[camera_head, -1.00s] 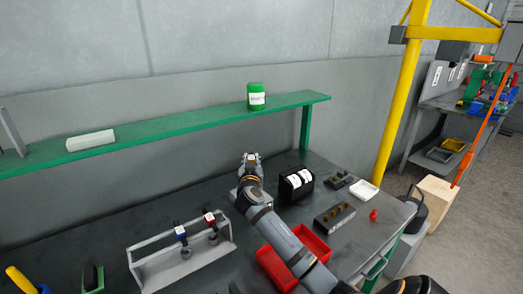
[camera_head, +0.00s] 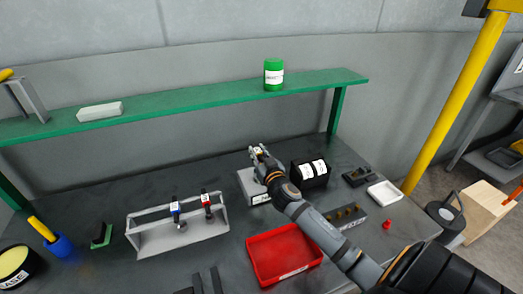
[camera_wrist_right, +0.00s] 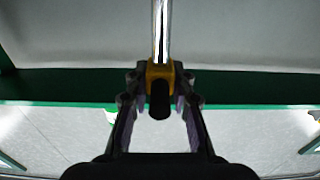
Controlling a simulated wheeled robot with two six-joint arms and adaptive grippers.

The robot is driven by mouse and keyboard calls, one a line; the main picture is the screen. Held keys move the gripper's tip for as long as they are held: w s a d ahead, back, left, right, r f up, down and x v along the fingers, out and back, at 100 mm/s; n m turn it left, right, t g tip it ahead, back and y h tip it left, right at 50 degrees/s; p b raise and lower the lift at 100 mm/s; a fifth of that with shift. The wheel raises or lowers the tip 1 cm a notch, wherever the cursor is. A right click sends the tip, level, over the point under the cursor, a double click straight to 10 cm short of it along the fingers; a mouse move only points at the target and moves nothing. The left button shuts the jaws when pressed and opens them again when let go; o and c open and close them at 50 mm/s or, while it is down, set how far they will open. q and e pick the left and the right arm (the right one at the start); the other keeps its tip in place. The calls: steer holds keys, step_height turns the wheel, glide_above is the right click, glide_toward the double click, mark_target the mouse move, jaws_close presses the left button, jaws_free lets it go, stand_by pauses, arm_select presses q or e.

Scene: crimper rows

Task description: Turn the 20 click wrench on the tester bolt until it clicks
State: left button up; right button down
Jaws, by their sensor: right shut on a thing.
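My right gripper (camera_head: 258,152) is above and behind the grey tester block (camera_head: 250,187) on the bench. In the right wrist view, my right gripper (camera_wrist_right: 160,105) is shut on a wrench (camera_wrist_right: 160,72) with a shiny shaft, a yellow collar and a dark end. The shaft runs up out of that view. The wrench's far end and the tester bolt are not clearly visible, so I cannot tell whether they are engaged. My left gripper is not in view.
A grey rack (camera_head: 180,236) holds a blue-marked and a red-marked tool. A red tray (camera_head: 284,253) lies below my right arm. A black holder with white labels (camera_head: 310,174) stands right of the tester. A green shelf (camera_head: 200,96) runs behind, bearing a green canister (camera_head: 274,75).

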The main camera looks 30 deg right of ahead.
steer(key=shift+s+a+r, duration=0.1)
steer(key=shift+a, duration=0.25)
steer(key=shift+d+f, duration=0.2)
steer(key=shift+d, duration=0.2)
steer(key=shift+a+r, duration=0.1)
steer(key=shift+a, duration=0.1)
steer(key=shift+s+a, duration=0.1)
steer(key=shift+a, duration=0.05)
arm_select(q)
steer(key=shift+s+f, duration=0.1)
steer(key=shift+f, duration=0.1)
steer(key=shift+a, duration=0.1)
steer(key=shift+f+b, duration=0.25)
steer(key=shift+b, duration=0.15)
arm_select(e)
steer(key=shift+d, duration=0.25)
